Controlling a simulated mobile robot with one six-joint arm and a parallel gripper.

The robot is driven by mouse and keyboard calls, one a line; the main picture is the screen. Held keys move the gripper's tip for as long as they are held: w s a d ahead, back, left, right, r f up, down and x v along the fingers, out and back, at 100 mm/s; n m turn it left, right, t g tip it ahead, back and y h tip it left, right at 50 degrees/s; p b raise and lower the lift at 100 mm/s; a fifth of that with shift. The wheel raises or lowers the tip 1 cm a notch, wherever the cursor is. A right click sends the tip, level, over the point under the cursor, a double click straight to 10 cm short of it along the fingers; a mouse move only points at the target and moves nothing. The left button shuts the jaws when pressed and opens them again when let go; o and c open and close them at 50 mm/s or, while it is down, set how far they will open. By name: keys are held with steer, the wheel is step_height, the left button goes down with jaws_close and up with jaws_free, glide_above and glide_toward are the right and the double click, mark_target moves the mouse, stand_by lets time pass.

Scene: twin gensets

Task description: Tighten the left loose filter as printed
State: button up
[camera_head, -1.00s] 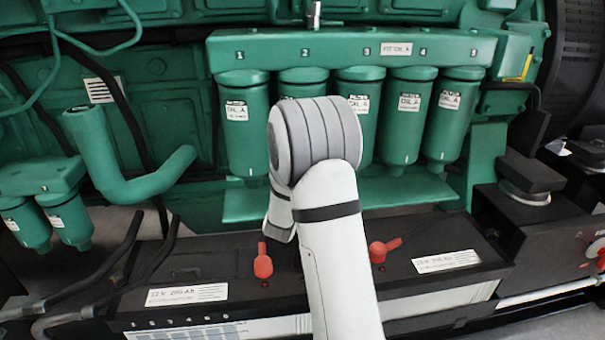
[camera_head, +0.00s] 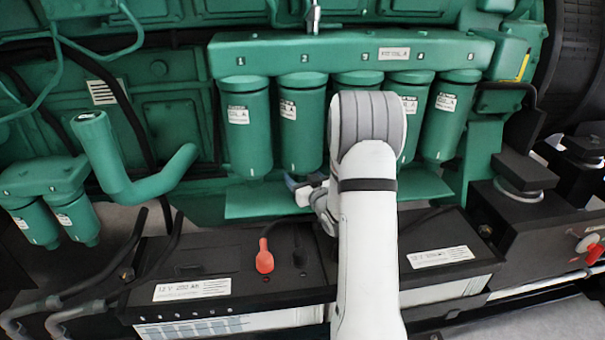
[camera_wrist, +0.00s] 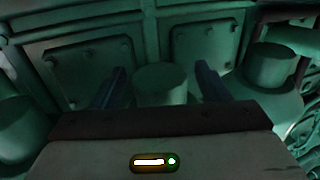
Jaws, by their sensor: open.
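Several green oil filters hang in a row under a green numbered header (camera_head: 345,58). The leftmost of the row (camera_head: 246,128) and the second filter (camera_head: 300,125) show clearly; the third (camera_head: 357,78) is mostly behind my arm. My gripper (camera_head: 297,186) is partly hidden behind my wrist, low by the second filter's bottom end. In the wrist view my gripper (camera_wrist: 162,88) is open, with its two dark fingers apart on either side of a green filter's round end (camera_wrist: 161,84). Contact cannot be told. I cannot tell which filter is loose; the small print is unreadable.
Two smaller green filters (camera_head: 72,217) hang at the far left beside a bent green pipe (camera_head: 130,180). Black batteries (camera_head: 225,262) with a red terminal cap (camera_head: 264,258) lie below. In the wrist view a neighbouring filter (camera_wrist: 270,66) stands close at right.

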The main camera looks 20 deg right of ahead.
steer(key=shift+d+f+n+y, duration=0.1)
steer(key=shift+n+y, duration=0.4)
steer(key=shift+y, duration=0.2)
steer(key=shift+f+b, duration=0.1)
steer(key=shift+b, duration=0.45)
steer(key=m+h+b, duration=0.2)
steer(key=h+b, duration=0.1)
steer(key=m+h+b, duration=0.2)
steer(key=h, duration=0.2)
steer(key=shift+a+m+g+b, duration=0.2)
steer(key=shift+m+g+b, duration=0.1)
steer(key=shift+g+b, duration=0.1)
steer(key=m+g+h+b, duration=0.1)
steer(key=m+h, duration=0.1)
steer(key=h, duration=0.1)
steer(key=shift+w, duration=0.1)
steer(key=shift+r+m+g+h, duration=0.2)
steer(key=shift+m+g+h, duration=0.35)
steer(key=shift+h, duration=0.15)
steer(key=shift+r+m+g+h, duration=0.2)
steer(key=shift+m+g+h, duration=0.3)
steer(key=shift+h, duration=0.2)
steer(key=shift+d, duration=0.1)
